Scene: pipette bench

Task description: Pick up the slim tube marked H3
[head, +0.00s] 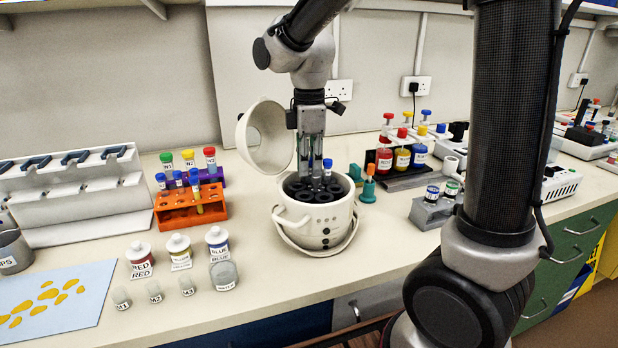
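No label reading H3 is legible to me. A slim blue-capped tube (327,166) stands in the dark rotor of the open white centrifuge (320,224); its marking is too small to read. My gripper (313,183) points straight down over the rotor, its fingers just left of that blue cap. The fingertips are low among the rotor wells, and I cannot tell whether they touch or hold anything.
The centrifuge's round lid (266,138) is raised at the back left. Labelled jars (180,252) and small vials stand at the front left. Teal bottles (368,188) stand close on the right.

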